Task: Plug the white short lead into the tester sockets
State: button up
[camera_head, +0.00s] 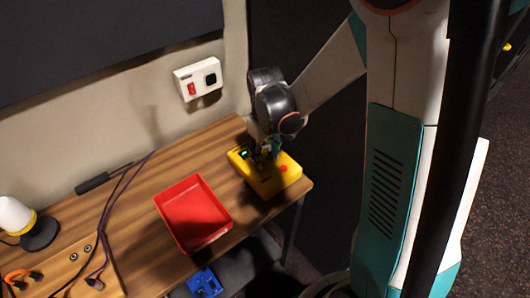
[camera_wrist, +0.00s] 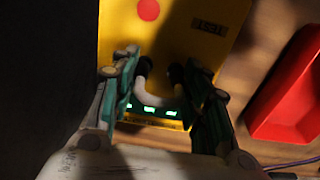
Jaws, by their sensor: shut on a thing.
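The yellow tester (camera_head: 284,177) sits near the right end of the wooden desk, with a red button and a small lit green display. In the wrist view the tester (camera_wrist: 185,35) fills the upper middle, and several green lights glow near its lower edge. My gripper (camera_head: 268,150) is right over the tester, pointing down. In the wrist view my gripper (camera_wrist: 160,85) has its teal fingers on both sides of the white short lead (camera_wrist: 150,97), shut on it. The lead is bent in a U with black plug ends at the tester's face. The sockets are hidden; I cannot tell whether the plugs are seated.
A red tray (camera_head: 182,186) lies left of the tester. A white wall box (camera_head: 197,79) with a red switch hangs behind. Dark and purple cables (camera_head: 115,210), a white-topped lamp (camera_head: 14,216) and an orange lead (camera_head: 20,274) are at left. A blue part (camera_head: 204,284) lies below the desk edge.

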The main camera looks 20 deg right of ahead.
jog(key=o, duration=1.5)
notch_tip(320, 180, up, 12)
jog(key=s+r+m+t, duration=0.1)
jog(key=s+r+t, duration=0.1)
jog(key=s, duration=0.3)
jog(key=s+r+m+t, duration=0.1)
jog(key=s+r+t, duration=0.1)
jog(key=s, duration=0.3)
jog(key=s+r+m+t, duration=0.1)
jog(key=s+r+t, duration=0.1)
jog(key=s, duration=0.3)
jog(key=shift+m+t, duration=0.3)
jog(key=shift+t, duration=0.3)
